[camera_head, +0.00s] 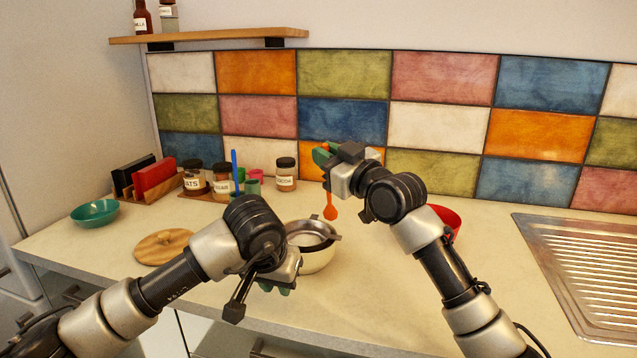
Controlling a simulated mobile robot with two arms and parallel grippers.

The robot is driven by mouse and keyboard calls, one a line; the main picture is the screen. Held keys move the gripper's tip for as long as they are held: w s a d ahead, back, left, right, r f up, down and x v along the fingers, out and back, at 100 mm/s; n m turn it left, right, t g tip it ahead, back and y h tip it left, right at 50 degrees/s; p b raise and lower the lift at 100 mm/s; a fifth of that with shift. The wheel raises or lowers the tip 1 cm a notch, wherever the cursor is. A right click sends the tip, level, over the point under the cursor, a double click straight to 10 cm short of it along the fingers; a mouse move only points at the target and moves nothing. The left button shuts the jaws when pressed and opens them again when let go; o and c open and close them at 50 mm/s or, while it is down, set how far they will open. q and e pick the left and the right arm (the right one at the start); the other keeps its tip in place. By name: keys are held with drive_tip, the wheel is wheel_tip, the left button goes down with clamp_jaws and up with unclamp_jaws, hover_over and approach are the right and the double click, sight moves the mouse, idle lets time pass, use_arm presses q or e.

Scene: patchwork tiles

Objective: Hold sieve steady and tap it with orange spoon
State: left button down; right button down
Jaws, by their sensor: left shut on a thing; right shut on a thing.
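The metal sieve (308,231) rests over a pale bowl (320,262) near the middle of the counter. My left gripper (284,288) is at the near left side of the bowl and shut; its wrist hides the sieve's handle, which it appears to hold. My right gripper (324,155) is shut on the orange spoon (330,212), above and behind the sieve. The spoon hangs down with its head lowest, apart from the sieve's rim as far as I can tell. Part of the spoon's handle is hidden by the gripper.
A red bowl (447,217) stands partly behind my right arm. A metal drainer (575,262) is at the right. A round wooden board (163,246) and a green bowl (95,212) lie at the left. Jars (286,174) and a rack (152,183) line the back. The front counter edge is close.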

idle(0.6)
idle(1.0)
idle(1.2)
drive_tip(key=shift+f, duration=0.1)
drive_tip(key=shift+f, duration=1.1)
drive_tip(key=shift+r, duration=1.25)
